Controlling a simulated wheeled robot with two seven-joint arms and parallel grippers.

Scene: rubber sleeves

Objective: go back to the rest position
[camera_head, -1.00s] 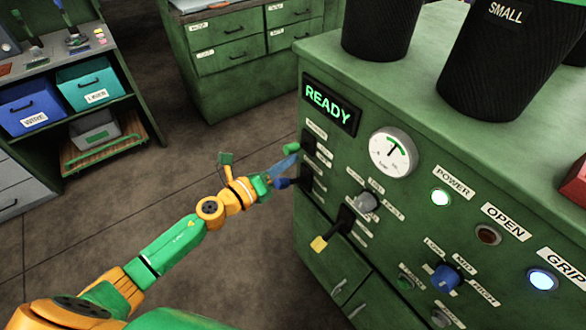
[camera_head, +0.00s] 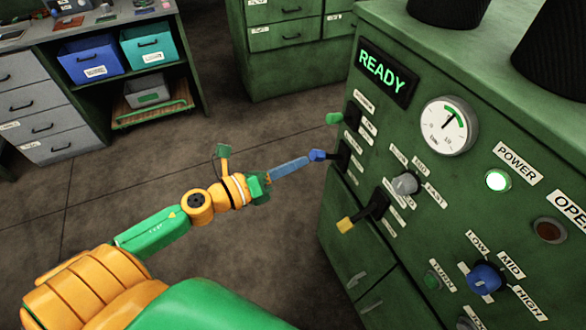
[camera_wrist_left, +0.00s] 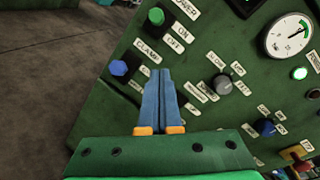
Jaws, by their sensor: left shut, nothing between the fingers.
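My left gripper (camera_head: 305,160) reaches in from the left in the head view, its two blue fingers shut together and empty. Its tips are beside the blue-capped lever (camera_head: 319,155) on the green machine's front panel; I cannot tell from the head view whether they touch. In the left wrist view the shut fingers (camera_wrist_left: 160,75) point at the panel, with the blue cap (camera_wrist_left: 119,68) apart to their left and the green cap (camera_wrist_left: 156,16) above. My right gripper is in no view.
The green machine (camera_head: 345,215) fills the right side, with a lit READY sign (camera_head: 383,72), a gauge (camera_head: 449,125), a grey knob (camera_head: 405,184) and a yellow-tipped lever (camera_head: 346,224). A shelf with blue (camera_head: 92,60) and teal bins (camera_head: 148,46) stands back left. Floor between is free.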

